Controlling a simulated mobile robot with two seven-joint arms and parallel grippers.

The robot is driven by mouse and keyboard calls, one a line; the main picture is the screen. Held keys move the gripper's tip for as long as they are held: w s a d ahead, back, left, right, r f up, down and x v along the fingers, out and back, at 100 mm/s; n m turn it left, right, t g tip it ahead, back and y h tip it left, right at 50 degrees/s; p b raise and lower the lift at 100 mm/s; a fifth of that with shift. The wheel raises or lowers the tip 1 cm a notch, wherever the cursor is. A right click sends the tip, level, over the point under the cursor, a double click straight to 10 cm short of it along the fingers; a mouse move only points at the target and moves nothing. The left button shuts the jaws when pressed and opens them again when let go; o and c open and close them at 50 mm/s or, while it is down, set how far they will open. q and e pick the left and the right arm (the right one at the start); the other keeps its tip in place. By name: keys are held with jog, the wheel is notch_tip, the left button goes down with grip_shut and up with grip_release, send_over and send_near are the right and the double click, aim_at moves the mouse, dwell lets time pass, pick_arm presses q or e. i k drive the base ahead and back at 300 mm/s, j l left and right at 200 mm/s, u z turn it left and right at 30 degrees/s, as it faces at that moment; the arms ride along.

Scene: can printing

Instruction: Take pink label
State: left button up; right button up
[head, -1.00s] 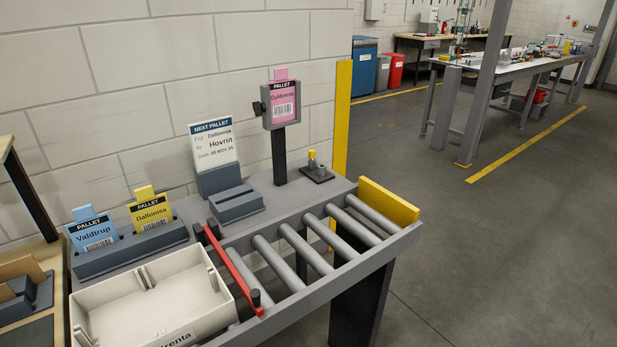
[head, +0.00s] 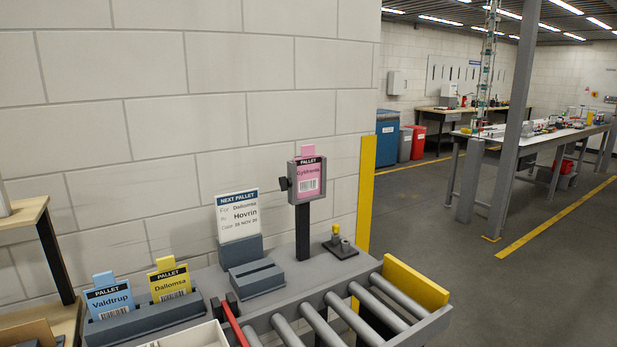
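The pink label (head: 310,182) is a pink card headed PALLET with a barcode and a pink tab on top. It sits upright in a grey frame holder (head: 292,187) on a dark post (head: 301,232) at the back of the conveyor table. A blue label (head: 110,298) reading Valdtrup and a yellow label (head: 169,282) reading Dallomsa stand in a slotted dark grey rack (head: 143,322) at lower left. Neither of my grippers shows in the head view.
A NEXT PALLET sign (head: 239,216) stands left of the post, behind an empty slotted block (head: 256,278). A small fixture with a yellow knob (head: 336,229) is right of the post. Rollers (head: 352,322), a red bar (head: 234,322) and a yellow end stop (head: 415,283) lie in front.

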aim_at(308, 167)
jog(key=i+l+z, duration=0.3)
jog(key=l, duration=0.2)
jog(key=i+l+z, duration=0.25)
jog(key=l, duration=0.25)
jog(key=i+l+z, duration=0.3)
jog(key=l, duration=0.15)
jog(key=i+l+z, duration=0.45)
jog(key=i, duration=0.3)
jog(key=i+l+z, duration=0.1)
jog(key=i+z, duration=0.15)
jog(key=i+u, duration=0.8)
jog(key=i+l+u, duration=0.2)
jog(key=i+u, duration=0.2)
jog(key=i+j+u, duration=0.15)
jog(key=i+u, duration=0.15)
jog(key=u, duration=0.2)
jog(key=i+u, duration=0.3)
jog(key=u, duration=0.15)
jog(key=i+l+u, duration=0.15)
jog(key=i+u, duration=0.2)
jog(key=u, duration=0.15)
